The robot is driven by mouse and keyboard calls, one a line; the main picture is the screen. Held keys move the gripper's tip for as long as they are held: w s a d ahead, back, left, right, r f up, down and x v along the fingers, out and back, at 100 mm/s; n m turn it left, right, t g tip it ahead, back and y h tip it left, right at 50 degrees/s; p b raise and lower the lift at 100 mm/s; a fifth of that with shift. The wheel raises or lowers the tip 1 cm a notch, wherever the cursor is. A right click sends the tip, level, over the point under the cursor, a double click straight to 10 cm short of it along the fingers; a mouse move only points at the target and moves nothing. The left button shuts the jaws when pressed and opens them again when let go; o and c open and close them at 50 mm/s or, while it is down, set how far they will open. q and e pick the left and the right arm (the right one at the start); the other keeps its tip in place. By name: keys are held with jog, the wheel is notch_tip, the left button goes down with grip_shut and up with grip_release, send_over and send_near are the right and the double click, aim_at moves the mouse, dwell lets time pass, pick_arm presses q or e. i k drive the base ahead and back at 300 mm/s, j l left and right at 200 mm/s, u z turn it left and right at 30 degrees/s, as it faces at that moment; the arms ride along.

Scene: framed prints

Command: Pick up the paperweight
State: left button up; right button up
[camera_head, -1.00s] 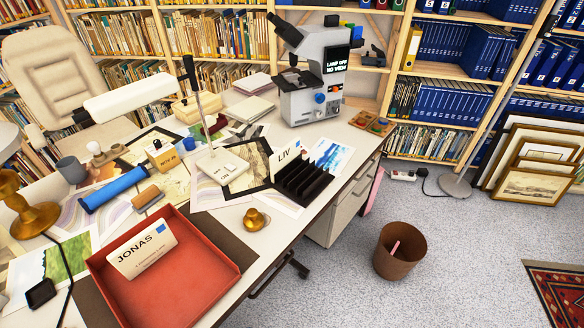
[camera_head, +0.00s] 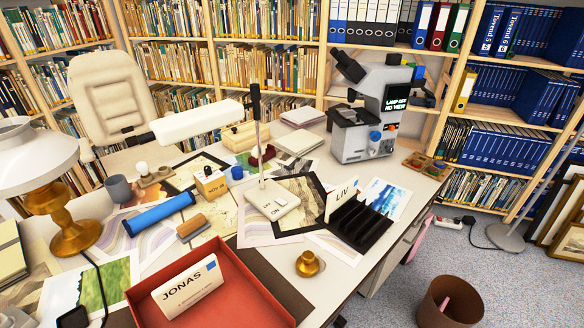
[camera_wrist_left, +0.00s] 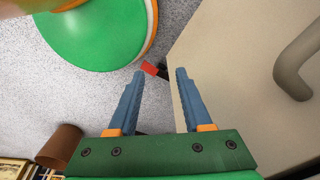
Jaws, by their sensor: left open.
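A small round brass piece with a knob, which looks like the paperweight (camera_head: 308,264), stands on the desk's front edge area in the head view. It is just right of the red tray (camera_head: 262,283) and in front of the black slotted rack (camera_head: 362,222). Nothing touches it. My left gripper (camera_wrist_left: 160,74) shows only in the left wrist view, with its blue fingers apart and nothing between them. It hangs beside a beige panel with a handle, over the grey floor. The paperweight is not in that view. My right gripper is in neither view.
A white lamp with a long head (camera_head: 198,121) reaches over the desk. A microscope (camera_head: 368,112) stands at the back right. A brass lamp (camera_head: 70,225) stands at left. A brown bin (camera_head: 449,303) is on the floor. The beige panel (camera_wrist_left: 245,85) is close to my left gripper.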

aim_at(308, 265)
jog(key=l+u, duration=0.3)
jog(key=l, duration=0.55)
jog(key=l+u, duration=0.3)
jog(key=l, duration=0.55)
jog(key=k, duration=0.05)
